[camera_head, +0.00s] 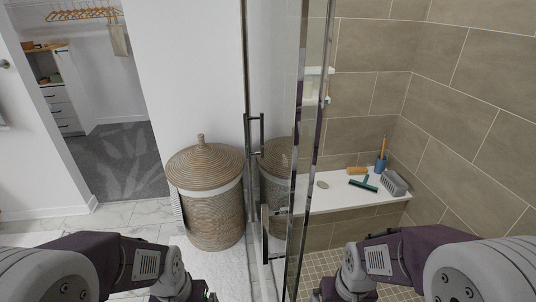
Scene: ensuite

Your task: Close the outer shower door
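The shower doors show as clear glass panels seen nearly edge-on in the middle of the head view. The nearer panel (282,75) has bright metal upright edges and a vertical bar handle (265,236) low down. A second bar handle (250,135) is higher and farther back, by a dark upright. I cannot tell for certain which panel is the outer door. To the right of the panels the shower interior shows. My left and right arms come in at the bottom corners, apart from the door; their fingertips are below the picture.
A lidded wicker basket (213,210) stands left of the glass on a white mat (218,268). A closet opening (105,150) is at the left.

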